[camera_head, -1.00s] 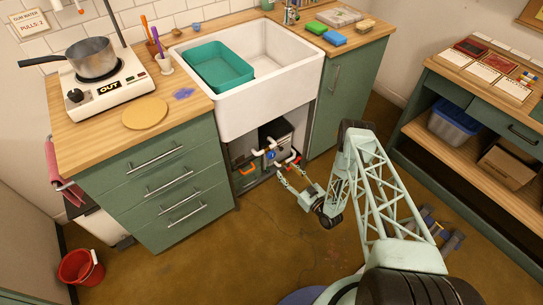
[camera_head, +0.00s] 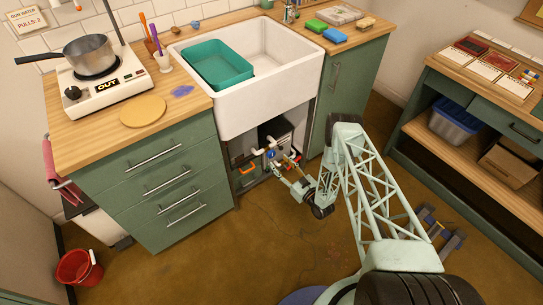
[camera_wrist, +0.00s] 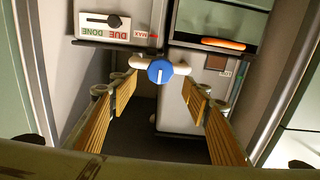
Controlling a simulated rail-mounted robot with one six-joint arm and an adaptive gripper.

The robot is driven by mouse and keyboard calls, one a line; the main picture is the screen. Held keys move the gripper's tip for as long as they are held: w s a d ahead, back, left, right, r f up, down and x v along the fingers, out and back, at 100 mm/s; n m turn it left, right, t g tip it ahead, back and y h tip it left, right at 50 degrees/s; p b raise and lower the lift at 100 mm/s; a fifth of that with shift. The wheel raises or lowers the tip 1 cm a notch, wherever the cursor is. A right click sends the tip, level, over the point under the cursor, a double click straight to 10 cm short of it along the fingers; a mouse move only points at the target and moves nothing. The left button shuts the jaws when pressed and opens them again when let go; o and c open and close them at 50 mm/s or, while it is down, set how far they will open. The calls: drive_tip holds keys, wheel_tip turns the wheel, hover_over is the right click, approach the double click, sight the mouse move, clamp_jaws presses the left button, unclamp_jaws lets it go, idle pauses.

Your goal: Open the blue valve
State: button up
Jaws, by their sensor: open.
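The blue valve (camera_wrist: 160,71) is a round blue knob with a white line on its face, on a white pipe under the sink. The line stands roughly upright in the wrist view. In the head view the blue valve (camera_head: 271,154) is small, beside the end of my arm. My gripper (camera_wrist: 159,87) is open, with one ribbed yellow finger on each side of the picture. The knob shows between the fingertips and seems just beyond them; I see no contact. In the head view my gripper (camera_head: 285,170) reaches into the open cabinet, its fingers hard to make out.
White pipe (camera_wrist: 181,69) runs to both sides behind the knob. A grey box (camera_wrist: 185,110) stands behind. A panel marked DUE and DONE (camera_wrist: 115,22) and an orange handle (camera_wrist: 222,43) are above in the wrist view. Cabinet walls are close on both sides.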

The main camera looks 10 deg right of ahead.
sight(272, 155)
drive_tip(key=shift+b+x, duration=0.9)
drive_tip(key=shift+x, duration=3.15)
drive_tip(key=c, duration=0.8)
drive_tip(key=shift+c, duration=0.2)
